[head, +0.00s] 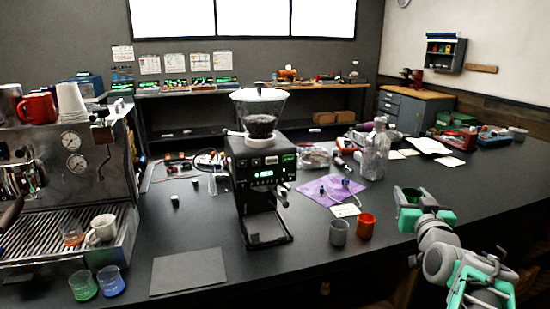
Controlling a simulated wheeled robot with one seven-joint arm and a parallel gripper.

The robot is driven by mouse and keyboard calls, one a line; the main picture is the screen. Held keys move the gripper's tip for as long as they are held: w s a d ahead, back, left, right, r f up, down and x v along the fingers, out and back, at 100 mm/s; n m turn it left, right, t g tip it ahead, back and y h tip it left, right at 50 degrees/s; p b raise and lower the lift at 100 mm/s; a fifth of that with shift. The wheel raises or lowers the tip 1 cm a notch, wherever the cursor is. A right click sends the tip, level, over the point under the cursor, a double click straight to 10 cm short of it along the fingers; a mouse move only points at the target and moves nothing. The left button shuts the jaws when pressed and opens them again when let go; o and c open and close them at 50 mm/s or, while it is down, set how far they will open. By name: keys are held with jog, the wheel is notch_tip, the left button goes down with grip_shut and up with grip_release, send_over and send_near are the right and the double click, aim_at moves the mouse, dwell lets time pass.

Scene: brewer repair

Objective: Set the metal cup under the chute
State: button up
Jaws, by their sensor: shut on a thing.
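The coffee grinder (262,178) stands mid-table, with a clear hopper of beans on top and its chute (281,192) at the front. Its base (265,230) below the chute looks empty.
An espresso machine (68,175) stands at the left with cups on its top and tray. Green and blue glasses (97,283) and a dark mat (190,271) lie near the front edge. A glass bottle (375,152) and a purple cloth (326,192) are behind the cups.

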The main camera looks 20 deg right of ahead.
jog(key=s+d+f+m+g+h, duration=0.45)
jog(key=s+f+h, duration=0.2)
jog(key=s, duration=0.25)
jog(key=w+a+f+n+t+y+p, duration=0.1)
jog(key=w+a+f+n+t+y, duration=0.15)
jog(key=a, duration=0.55)
jog(key=w+a+f+n+t+y+p, duration=0.1)
jog(key=w+a+f+y+p, duration=0.2)
jog(key=a, duration=0.4)
jog(key=w+a+f+n+t+y, duration=0.15)
jog(key=w+a, duration=0.25)
jog(key=a, duration=0.4)
jog(key=w+a+r+n+t+y+p, duration=0.1)
jog(key=w+a+n+y+p, duration=0.2)
jog(key=a+y, duration=0.85)
jog(key=s+a+r+n+h+b, duration=0.1)
jog(key=s+a+r+h, duration=0.1)
jog(key=s+a+h, duration=0.2)
jog(key=shift+s+a+h, duration=0.2)
jog(key=shift+a+h, duration=0.1)
jog(key=shift+a, duration=0.05)
jog(key=shift+d, duration=0.1)
